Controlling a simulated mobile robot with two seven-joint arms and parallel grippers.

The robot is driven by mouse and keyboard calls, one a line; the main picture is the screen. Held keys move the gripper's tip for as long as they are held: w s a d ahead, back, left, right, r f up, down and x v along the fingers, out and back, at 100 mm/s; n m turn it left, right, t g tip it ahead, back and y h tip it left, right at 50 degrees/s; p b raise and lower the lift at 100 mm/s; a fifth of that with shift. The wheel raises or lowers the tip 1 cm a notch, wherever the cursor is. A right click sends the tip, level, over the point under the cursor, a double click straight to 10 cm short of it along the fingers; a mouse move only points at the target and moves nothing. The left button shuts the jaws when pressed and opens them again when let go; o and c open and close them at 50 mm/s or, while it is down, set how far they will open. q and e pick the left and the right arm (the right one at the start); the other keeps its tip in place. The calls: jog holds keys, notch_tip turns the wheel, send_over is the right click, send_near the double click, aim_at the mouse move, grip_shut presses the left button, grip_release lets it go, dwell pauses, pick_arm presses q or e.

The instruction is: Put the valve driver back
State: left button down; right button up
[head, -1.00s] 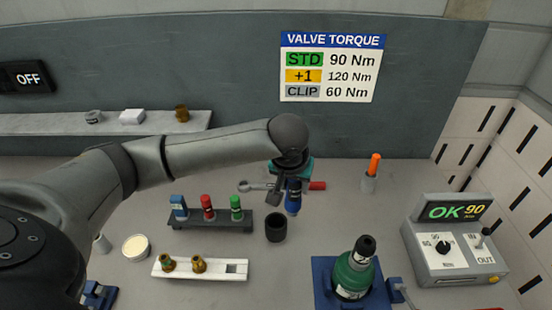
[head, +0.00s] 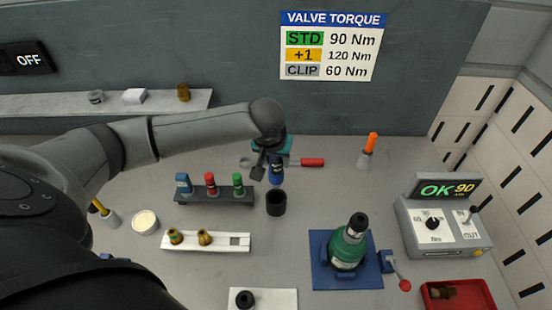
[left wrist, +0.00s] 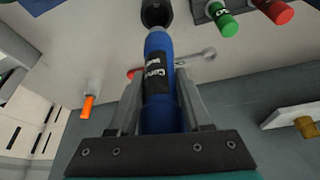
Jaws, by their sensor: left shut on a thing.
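My left gripper (head: 275,168) is shut on a blue valve driver (head: 277,176) with a dark label. The driver hangs roughly upright, just above and behind a black cup-shaped holder (head: 276,204) on the table. In the left wrist view the blue driver (left wrist: 158,90) lies between the fingers (left wrist: 157,105), its far end close to the dark holder (left wrist: 156,13). I cannot tell whether its tip touches the holder's mouth. My right gripper is not in view.
A dark rack (head: 216,196) with blue, red and green pieces stands left of the holder. A white block (head: 222,242) with brass parts is in front. A green bottle-shaped valve (head: 349,246) stands on a blue plate to the right. A red-handled wrench (head: 312,162) lies behind.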

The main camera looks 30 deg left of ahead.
aim_at(276, 174)
pick_arm(q)
jog(key=shift+w+f+b, duration=0.1)
jog(key=shift+f+b, duration=1.45)
jog(key=shift+b, duration=0.25)
jog(key=shift+f, duration=0.75)
jog(key=shift+p, duration=0.6)
jog(key=shift+f+b, duration=1.3)
jog(key=shift+f, duration=2)
jog(key=c, duration=0.7)
grip_release()
jog(key=o, duration=0.4)
jog(key=shift+o, duration=0.2)
jog(key=shift+s+f, duration=0.15)
jog(key=shift+s, duration=0.1)
notch_tip(276, 174, up, 6)
jog(key=p, duration=0.7)
jog(key=shift+w+p, duration=0.1)
jog(key=shift+p, duration=0.2)
